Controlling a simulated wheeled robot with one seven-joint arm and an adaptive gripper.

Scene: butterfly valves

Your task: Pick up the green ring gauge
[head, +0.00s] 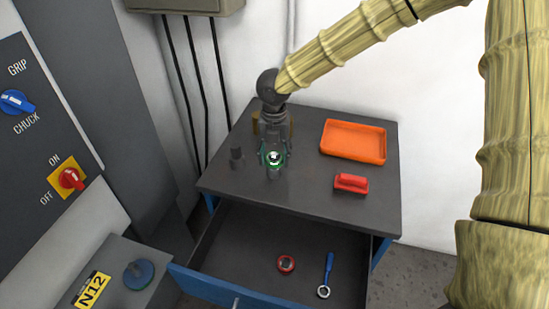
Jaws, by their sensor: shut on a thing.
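The green ring gauge (265,158) is a small ring with a bright, shiny middle at the front of the dark tabletop. My gripper (274,165) reaches down over it from behind, and its fingers are shut on the ring. The fingertips partly cover the ring. I cannot tell whether the ring touches the tabletop or is held just above it.
A dark cylinder (236,157) stands to the left. The open drawer (245,248) below holds a red ring (286,264) and a blue-handled wrench (328,272).

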